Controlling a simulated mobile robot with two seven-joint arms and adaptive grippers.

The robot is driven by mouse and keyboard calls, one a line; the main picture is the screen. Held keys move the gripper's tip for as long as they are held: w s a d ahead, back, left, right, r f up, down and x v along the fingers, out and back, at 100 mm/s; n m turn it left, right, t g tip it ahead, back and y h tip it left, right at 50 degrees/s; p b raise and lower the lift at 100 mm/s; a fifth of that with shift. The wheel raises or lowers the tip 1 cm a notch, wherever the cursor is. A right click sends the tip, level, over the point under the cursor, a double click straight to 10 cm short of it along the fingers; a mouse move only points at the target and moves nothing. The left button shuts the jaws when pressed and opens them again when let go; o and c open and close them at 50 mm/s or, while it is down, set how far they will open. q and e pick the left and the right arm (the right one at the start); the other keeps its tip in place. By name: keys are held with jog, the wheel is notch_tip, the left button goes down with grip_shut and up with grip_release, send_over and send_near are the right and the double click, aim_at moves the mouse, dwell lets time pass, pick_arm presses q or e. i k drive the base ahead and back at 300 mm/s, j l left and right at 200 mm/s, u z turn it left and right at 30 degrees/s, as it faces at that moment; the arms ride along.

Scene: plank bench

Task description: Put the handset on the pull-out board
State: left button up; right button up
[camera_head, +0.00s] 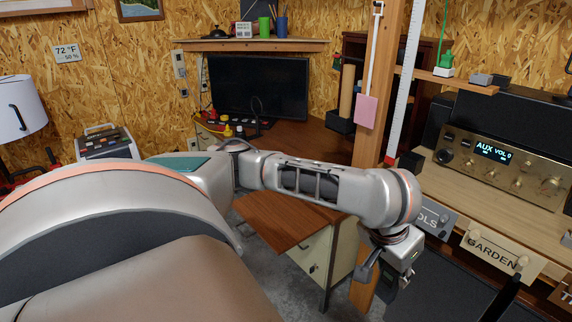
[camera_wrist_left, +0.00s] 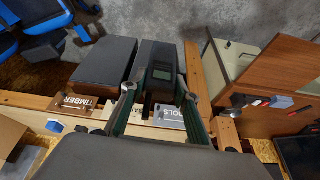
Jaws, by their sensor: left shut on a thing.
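The handset (camera_wrist_left: 160,62) is a dark block with a small grey-green screen, seen in the left wrist view. My left gripper (camera_wrist_left: 158,100) is shut on it, with one finger on each side. In the head view my left gripper (camera_head: 385,275) is at the lower right, in front of the wooden post, and largely hides the handset. The pull-out board (camera_head: 283,218) is a flat brown wooden leaf below the desk, left of my gripper. My forearm crosses in front of part of it. The visible part of the board is bare. My right gripper is not in view.
A wooden post (camera_head: 378,120) stands between the desk (camera_head: 310,143) and the shelf with the amplifier (camera_head: 505,160). Labelled fronts, TOOLS (camera_head: 436,214) and GARDEN (camera_head: 492,250), hang below that shelf. A cream cabinet (camera_head: 312,256) stands under the board. A monitor (camera_head: 258,88) is on the desk.

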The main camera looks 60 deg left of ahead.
aim_at(284, 223)
jog(key=j+u, duration=0.3)
jog(key=j, duration=0.35)
jog(key=i+j, duration=0.1)
jog(key=j, duration=0.35)
jog(key=i+j, duration=0.1)
jog(key=j, duration=0.35)
